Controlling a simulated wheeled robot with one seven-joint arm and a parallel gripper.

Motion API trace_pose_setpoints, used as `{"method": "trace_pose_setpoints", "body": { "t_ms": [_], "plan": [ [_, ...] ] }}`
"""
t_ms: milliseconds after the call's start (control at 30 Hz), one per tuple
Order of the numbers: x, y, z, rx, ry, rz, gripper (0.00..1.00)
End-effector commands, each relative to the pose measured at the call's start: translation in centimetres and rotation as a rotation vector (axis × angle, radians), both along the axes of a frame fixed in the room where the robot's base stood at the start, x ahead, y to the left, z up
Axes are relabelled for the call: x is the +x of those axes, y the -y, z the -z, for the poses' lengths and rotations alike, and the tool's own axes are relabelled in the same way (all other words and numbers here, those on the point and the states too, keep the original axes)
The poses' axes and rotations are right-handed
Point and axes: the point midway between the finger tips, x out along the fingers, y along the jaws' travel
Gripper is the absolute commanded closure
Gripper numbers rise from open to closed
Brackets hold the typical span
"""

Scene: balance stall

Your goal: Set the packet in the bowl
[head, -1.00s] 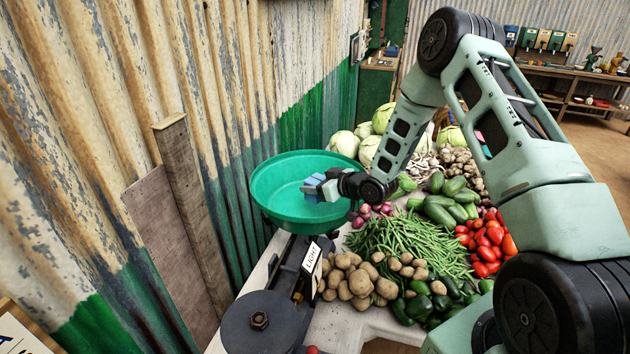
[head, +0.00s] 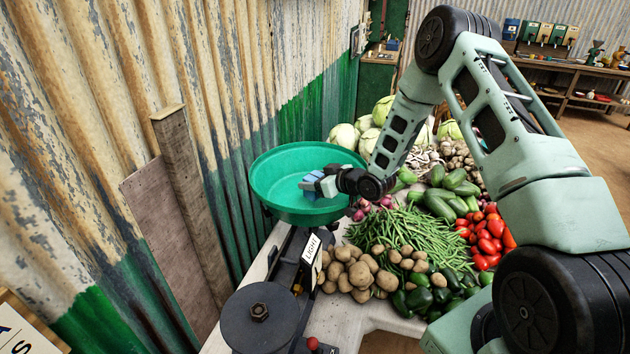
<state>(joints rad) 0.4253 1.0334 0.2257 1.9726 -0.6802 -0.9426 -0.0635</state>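The green bowl (head: 275,194) sits on the far end of the black balance scale beside the corrugated wall. My gripper (head: 314,185) reaches in from the right over the bowl's near right side, its fingers pointing left. A small blue packet (head: 311,179) shows between the pale fingertips, and the gripper appears shut on it. The packet is over the bowl's inside. I cannot tell whether it touches the bowl's floor. Part of the packet is hidden by the fingers.
A dark round plate (head: 262,322) forms the scale's near end, with a "LIGHT" label (head: 311,249) between. Potatoes (head: 358,272), green beans (head: 415,240), onions and peppers crowd the table right of the bowl. The corrugated wall (head: 225,120) stands close on the left.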

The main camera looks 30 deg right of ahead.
Motion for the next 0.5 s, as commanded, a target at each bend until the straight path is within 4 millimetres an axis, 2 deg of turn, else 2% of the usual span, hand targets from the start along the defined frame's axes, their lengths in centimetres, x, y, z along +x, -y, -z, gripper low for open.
{"method": "trace_pose_setpoints", "body": {
  "t_ms": [333,500],
  "plan": [
    [0.0,0.0,-0.1,0.000,0.000,0.000,0.24],
    [0.0,0.0,-1.1,0.000,0.000,0.000,0.24]
  ]
}}
